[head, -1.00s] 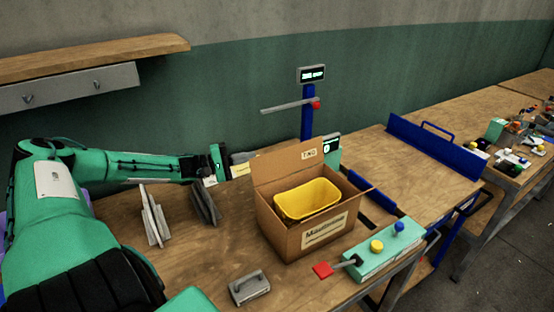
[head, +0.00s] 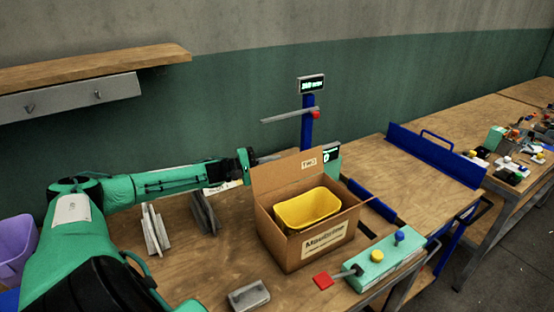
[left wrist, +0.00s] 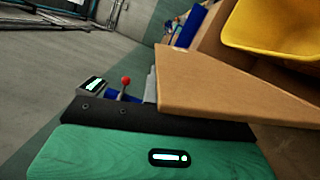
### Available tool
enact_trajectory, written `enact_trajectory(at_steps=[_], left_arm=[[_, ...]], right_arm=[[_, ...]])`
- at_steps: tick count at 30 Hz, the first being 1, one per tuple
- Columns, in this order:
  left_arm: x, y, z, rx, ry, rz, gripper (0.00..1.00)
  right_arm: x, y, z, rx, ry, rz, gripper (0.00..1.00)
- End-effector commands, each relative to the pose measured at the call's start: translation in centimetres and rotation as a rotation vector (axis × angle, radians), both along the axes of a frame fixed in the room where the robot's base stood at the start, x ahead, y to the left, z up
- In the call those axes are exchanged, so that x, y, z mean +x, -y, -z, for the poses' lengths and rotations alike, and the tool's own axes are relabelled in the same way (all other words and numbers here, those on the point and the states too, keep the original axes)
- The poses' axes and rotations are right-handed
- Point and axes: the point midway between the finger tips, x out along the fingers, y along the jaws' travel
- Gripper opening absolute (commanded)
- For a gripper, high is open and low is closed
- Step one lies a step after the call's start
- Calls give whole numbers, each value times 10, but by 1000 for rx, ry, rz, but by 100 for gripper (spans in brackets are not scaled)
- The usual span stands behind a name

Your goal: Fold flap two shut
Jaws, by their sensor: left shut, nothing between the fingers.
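The cardboard box (head: 283,249) stands open on the bench with a yellow tub (head: 308,208) inside. Flap two (head: 285,176), labelled TWO, stands up along the box's back edge. My left gripper (head: 268,158) is shut and empty, at the upper left of flap two and partly behind it. Whether it touches the flap I cannot tell. In the left wrist view the flap (left wrist: 225,92) crosses in front of the gripper body and hides most of the fingers; the yellow tub (left wrist: 280,28) shows beyond it. My right gripper is not in view.
A blue post with a display (head: 311,84) and a grey bar stands behind the box. A green control box (head: 385,258) with knobs is at its right. Grey upright plates (head: 204,212) stand left of it, and a grey block (head: 249,295) lies in front.

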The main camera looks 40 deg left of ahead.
Motion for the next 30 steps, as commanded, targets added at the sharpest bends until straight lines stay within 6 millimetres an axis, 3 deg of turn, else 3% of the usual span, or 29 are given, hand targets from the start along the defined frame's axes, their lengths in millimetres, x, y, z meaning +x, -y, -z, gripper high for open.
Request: enact_trajectory(at_steps=[9, 22, 30], left_arm=[[13, 8, -1, 1, 1, 1, 0], [13, 8, -2, 9, 2, 0, 0], [12, 12, -4, 106, 29, 0, 0]], right_arm=[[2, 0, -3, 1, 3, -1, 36], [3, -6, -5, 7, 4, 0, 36], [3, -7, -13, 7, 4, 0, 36]])
